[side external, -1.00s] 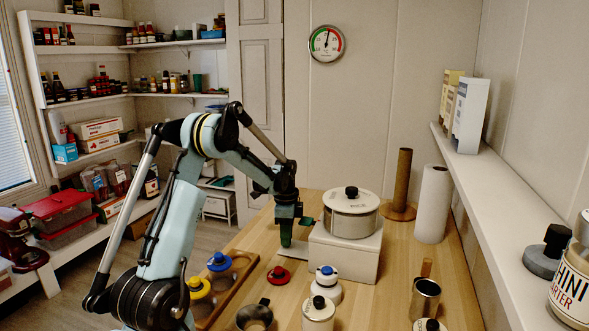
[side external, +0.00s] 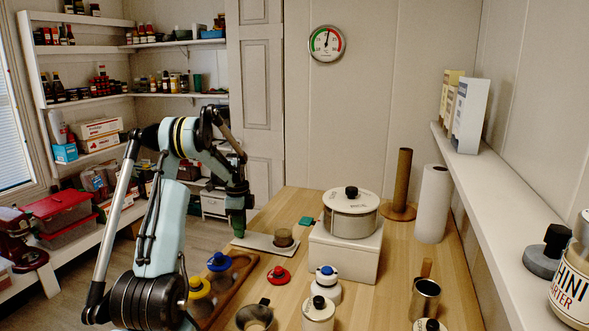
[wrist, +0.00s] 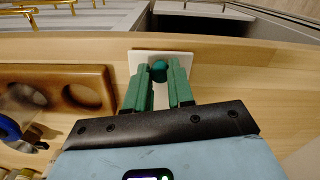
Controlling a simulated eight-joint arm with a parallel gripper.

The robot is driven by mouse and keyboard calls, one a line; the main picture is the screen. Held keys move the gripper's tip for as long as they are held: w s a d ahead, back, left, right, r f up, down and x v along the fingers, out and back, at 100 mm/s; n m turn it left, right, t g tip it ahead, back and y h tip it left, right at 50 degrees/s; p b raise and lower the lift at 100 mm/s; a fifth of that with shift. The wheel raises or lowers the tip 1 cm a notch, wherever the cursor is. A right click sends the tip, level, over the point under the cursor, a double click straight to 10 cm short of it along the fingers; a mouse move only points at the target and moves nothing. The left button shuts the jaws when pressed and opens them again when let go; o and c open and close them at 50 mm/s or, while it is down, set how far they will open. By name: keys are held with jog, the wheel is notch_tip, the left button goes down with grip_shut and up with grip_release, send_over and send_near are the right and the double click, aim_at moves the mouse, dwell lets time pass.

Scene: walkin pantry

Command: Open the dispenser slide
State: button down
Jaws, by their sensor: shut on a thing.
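The dispenser is a white box (side external: 345,254) with a lidded white pot (side external: 350,223) on top, on the wooden table. Its flat white slide (side external: 256,240) sticks out well to the left of the box. A brown round piece (side external: 284,238) sits on the slide near the box. My gripper (side external: 238,230) is at the slide's outer left end. In the wrist view, my green fingers (wrist: 159,72) are shut around a dark green knob (wrist: 160,70) on the white slide end (wrist: 182,58). The slide's inner end is hidden from view.
A wooden tray (side external: 232,294) with blue-topped and yellow-topped pieces lies in front. A red-lidded piece (side external: 279,275), jars and a metal cup (side external: 426,298) stand nearby. A small teal block (side external: 306,221) lies behind the slide. A paper roll (side external: 433,204) stands behind right.

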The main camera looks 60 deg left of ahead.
jog(key=c, duration=1)
grip_release()
jog(key=shift+r, duration=0.1)
notch_tip(320, 180, up, 12)
jog(key=shift+f, duration=0.1)
jog(key=w+d+r+n+t+y, duration=0.15)
jog(key=w+d, duration=0.35)
jog(key=d, duration=0.6)
jog(key=w+d+r+n+t, duration=0.2)
jog(key=w+d, duration=0.2)
jog(key=d, duration=0.7)
jog(key=s+d+f+n+t, duration=0.1)
jog(key=d, duration=0.5)
jog(key=s+d+f+n+t+h, duration=0.1)
jog(key=d, duration=0.5)
jog(key=s+d+f+n+t, duration=0.1)
jog(key=s+d, duration=0.1)
jog(key=d, duration=0.5)
jog(key=shift+d+f+t+h, duration=0.1)
jog(key=shift+f+t+h, duration=0.15)
jog(key=shift+f+t, duration=0.1)
